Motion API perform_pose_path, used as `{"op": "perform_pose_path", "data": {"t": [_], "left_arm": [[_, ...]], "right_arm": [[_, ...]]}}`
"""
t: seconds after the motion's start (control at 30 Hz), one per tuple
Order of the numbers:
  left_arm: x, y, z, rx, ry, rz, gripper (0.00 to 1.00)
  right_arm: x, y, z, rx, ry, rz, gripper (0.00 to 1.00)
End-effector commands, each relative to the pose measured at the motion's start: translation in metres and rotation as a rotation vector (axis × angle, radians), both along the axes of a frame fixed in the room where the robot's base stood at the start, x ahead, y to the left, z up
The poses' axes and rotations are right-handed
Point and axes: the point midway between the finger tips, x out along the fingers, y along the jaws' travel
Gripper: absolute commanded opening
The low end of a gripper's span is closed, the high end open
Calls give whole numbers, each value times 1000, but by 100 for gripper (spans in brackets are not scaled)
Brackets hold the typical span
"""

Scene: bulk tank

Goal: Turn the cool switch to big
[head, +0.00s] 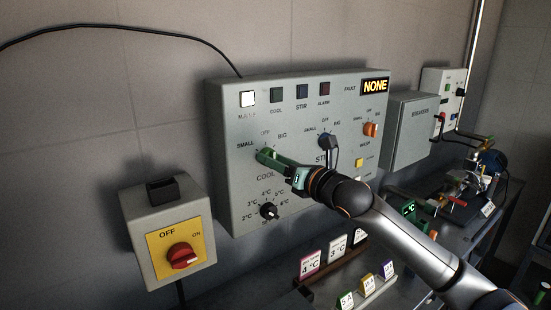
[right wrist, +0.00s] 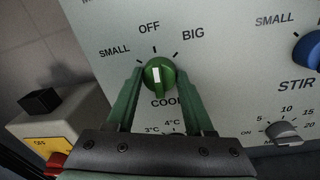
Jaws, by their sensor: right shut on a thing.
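The control panel (head: 235,190) hangs on the wall. Its cool switch is a green round knob (right wrist: 159,76) with a white pointer mark, below the labels SMALL, OFF and BIG. In the right wrist view the mark stands nearly upright, toward OFF. My right gripper (head: 266,156) is shut on this knob, with one green finger on each side of it; the gripper also shows in the right wrist view (right wrist: 160,92). In the head view the fingers largely hide the knob. My left gripper is not in view.
The blue stir switch (right wrist: 310,50) is to the right. A black temperature dial (head: 269,211) sits below the cool switch, and an orange knob (head: 371,129) is farther right. The display (head: 375,86) reads NONE.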

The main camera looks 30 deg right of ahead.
Motion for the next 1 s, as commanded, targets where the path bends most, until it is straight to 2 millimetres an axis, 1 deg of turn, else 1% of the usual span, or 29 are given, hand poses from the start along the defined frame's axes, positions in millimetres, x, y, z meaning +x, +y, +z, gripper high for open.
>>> {"op": "perform_pose_path", "data": {"t": [0.03, 0.4, 0.7, 1.0], "left_arm": [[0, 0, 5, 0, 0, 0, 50], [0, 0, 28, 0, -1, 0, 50], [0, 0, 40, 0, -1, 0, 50], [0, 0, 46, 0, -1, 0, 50]], "right_arm": [[0, 0, 2, 26, 7, 0, 0], [0, 1, 0, 337, 51, 2, 0], [0, 1, -1, 583, 85, 1, 0], [0, 1, -2, 738, 105, 1, 0]]}}
